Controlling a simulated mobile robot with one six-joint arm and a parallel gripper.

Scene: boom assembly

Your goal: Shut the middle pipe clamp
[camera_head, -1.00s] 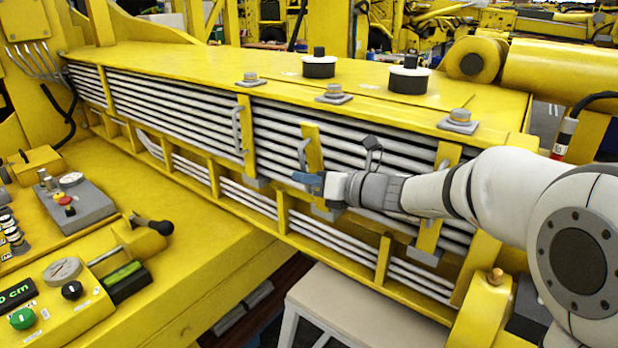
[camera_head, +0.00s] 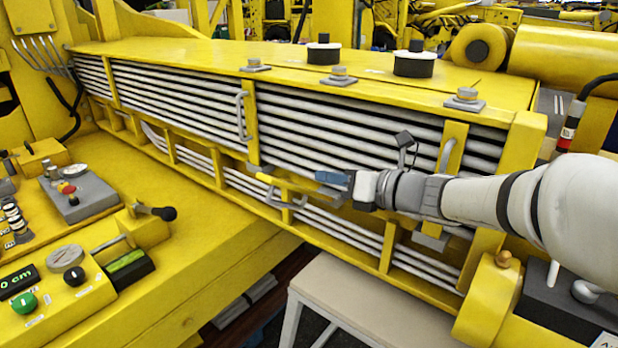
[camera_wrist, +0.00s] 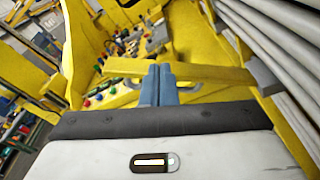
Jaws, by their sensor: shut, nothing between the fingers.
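The middle pipe clamp is a yellow bar (camera_head: 283,185) with a grey handle. It sticks out from the pipe stack at an angle, not lying flat over the pipes. In the wrist view the yellow bar (camera_wrist: 205,73) crosses just beyond my fingertips, with a grey piece at its right end beside the pipes. My gripper (camera_head: 328,178), with blue fingers, is shut and empty, close to the bar's right part. The wrist view shows the fingers (camera_wrist: 158,82) pressed together; I cannot tell whether they touch the bar. The white pipes (camera_head: 300,125) run along the boom's side.
The left clamp (camera_head: 246,125) and right clamp (camera_head: 450,165) stand upright across the pipes. A beige-topped stand (camera_head: 365,300) is below my arm. A control panel (camera_head: 70,265) with knobs and a gauge lies at the left.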

